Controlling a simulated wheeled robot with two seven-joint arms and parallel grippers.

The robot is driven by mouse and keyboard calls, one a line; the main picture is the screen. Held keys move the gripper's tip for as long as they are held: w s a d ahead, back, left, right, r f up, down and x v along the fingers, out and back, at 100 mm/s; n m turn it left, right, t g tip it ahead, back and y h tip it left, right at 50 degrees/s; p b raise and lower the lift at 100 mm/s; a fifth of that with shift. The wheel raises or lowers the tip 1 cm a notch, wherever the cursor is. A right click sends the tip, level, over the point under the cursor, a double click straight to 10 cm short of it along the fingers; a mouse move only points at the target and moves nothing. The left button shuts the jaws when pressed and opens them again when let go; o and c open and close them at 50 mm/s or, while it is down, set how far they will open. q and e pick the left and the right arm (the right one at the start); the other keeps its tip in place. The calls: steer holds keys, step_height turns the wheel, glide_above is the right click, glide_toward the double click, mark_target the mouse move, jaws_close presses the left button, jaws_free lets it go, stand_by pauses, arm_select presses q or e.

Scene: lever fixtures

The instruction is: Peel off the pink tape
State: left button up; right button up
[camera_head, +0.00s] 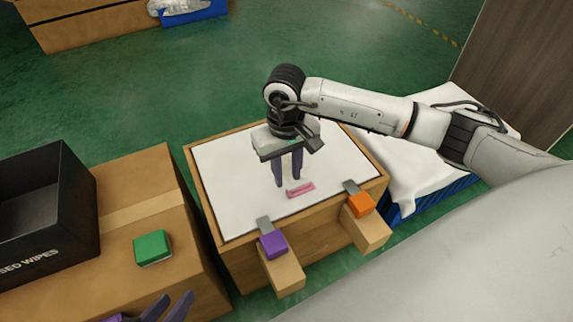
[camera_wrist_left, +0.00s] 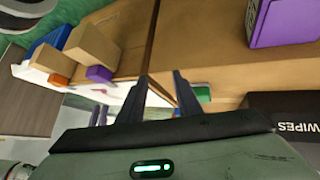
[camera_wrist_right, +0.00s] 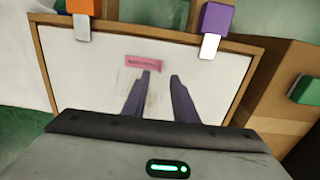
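The pink tape (camera_head: 300,189) is a short strip lying on the white board (camera_head: 225,185) of a wood-framed box, near its front edge. In the right wrist view the tape (camera_wrist_right: 143,60) lies just beyond the fingertips, with dark marks along it. My right gripper (camera_head: 288,182) points down over the board beside the tape, its fingers apart and nothing between them. In the right wrist view that gripper (camera_wrist_right: 161,75) is open. My left gripper (camera_head: 177,296) is at the lower left, away from the board; in the left wrist view it (camera_wrist_left: 160,75) is open and empty.
A purple block (camera_head: 272,243) and an orange block (camera_head: 360,204) sit on metal levers at the board's front edge. A green block (camera_head: 152,247) and a black bin (camera_head: 45,215) marked for wipes stand on a cardboard box to the left. A white-covered blue pallet (camera_head: 435,200) stands right.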

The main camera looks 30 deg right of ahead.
mark_target(287, 191)
step_height(287, 191, down, 4)
steer(key=shift+f+b, duration=0.2)
steer(key=shift+b, duration=0.35)
arm_select(q)
steer(key=shift+w+d+r+t+h, duration=0.25)
steer(key=shift+d+r+h, duration=0.2)
steer(key=shift+r, duration=0.25)
arm_select(e)
steer(key=shift+f, duration=0.5)
steer(key=c, duration=0.6)
arm_select(q)
steer(key=shift+s, duration=0.1)
arm_select(e)
jaws_close()
